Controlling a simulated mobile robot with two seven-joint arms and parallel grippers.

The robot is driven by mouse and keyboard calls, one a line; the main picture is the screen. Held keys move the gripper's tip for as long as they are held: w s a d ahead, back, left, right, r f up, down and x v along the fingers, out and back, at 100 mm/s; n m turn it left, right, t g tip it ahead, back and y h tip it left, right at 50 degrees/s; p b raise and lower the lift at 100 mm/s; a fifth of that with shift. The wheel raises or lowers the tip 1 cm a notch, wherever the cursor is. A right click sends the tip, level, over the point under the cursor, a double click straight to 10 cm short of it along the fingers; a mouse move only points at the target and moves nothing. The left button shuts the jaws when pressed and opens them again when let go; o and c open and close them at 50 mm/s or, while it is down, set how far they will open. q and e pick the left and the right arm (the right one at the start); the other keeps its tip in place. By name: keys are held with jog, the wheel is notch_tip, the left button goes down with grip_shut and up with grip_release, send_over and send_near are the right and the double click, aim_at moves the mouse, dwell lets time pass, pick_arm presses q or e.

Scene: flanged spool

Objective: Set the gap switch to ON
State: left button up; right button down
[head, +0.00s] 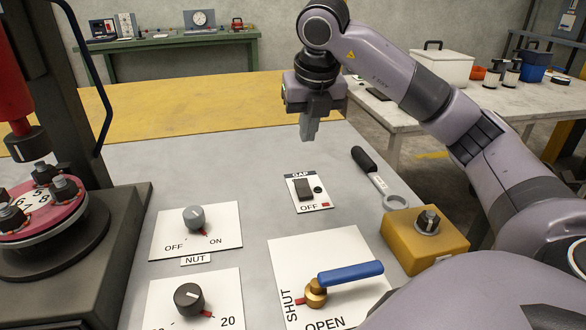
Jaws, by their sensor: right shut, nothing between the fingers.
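The gap switch (304,189) is a dark rocker on a small white plate marked GAP at the top and OFF at the bottom. My left gripper does not show.
A NUT knob (194,218) and another dial (188,298) are on the left. A blue-handled valve (350,273) is in front. A machine with a pink disc (42,216) stands far left.

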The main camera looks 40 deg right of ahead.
aim_at(301, 182)
jog(key=x, duration=1.3)
jog(key=shift+s+f+b, duration=0.1)
jog(key=shift+f+b, duration=0.15)
jog(key=shift+b, duration=0.05)
